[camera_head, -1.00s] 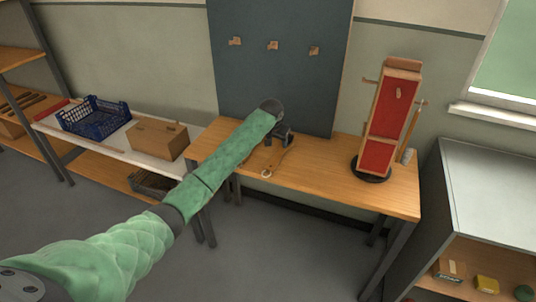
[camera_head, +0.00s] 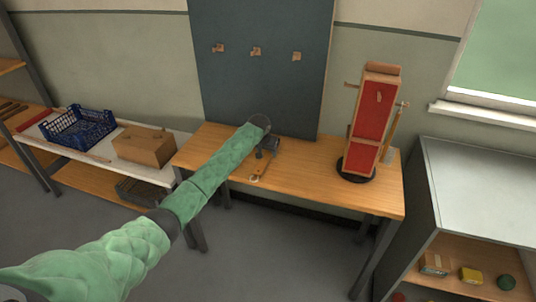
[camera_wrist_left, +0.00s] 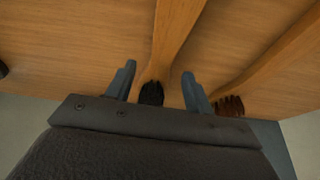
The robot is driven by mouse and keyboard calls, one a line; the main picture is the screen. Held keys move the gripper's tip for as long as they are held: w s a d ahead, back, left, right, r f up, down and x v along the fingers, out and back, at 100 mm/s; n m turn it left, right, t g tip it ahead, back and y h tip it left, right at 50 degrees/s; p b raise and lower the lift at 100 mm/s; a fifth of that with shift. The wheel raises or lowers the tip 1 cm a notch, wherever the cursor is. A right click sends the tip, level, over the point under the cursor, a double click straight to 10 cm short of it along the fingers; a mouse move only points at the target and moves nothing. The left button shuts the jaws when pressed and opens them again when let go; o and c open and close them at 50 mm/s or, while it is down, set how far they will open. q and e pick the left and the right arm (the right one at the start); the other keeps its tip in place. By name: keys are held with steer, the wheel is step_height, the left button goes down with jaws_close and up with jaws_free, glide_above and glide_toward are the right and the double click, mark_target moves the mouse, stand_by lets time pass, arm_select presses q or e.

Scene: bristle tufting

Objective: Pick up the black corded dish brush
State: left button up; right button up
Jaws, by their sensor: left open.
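A wooden-handled brush with a black bristle head (camera_wrist_left: 152,92) lies on the bench in the left wrist view. Its handle (camera_wrist_left: 172,35) runs away from me, and its black head lies between my two fingers. My left gripper (camera_wrist_left: 158,88) is open around it, with a gap visible on each side. In the head view my left gripper (camera_head: 268,148) is low over the wooden bench (camera_head: 315,185), and a brush handle (camera_head: 261,167) sticks out beneath it. The black head is hidden there by my arm and gripper. My right gripper is out of view.
A second wooden brush with brown bristles (camera_wrist_left: 230,106) lies close beside my right-hand finger in the wrist view. A red-panelled wooden stand (camera_head: 371,125) is on the bench's right. A dark board (camera_head: 262,85) with several pegs rises behind. The bench's middle is clear.

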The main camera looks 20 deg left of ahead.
arm_select(q)
steer(key=shift+x, duration=1.1)
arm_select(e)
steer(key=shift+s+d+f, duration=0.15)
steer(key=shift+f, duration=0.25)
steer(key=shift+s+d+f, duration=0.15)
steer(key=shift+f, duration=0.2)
arm_select(q)
steer(key=shift+c, duration=0.4)
steer(key=c, duration=1)
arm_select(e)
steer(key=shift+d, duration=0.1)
arm_select(q)
steer(key=shift+r, duration=0.15)
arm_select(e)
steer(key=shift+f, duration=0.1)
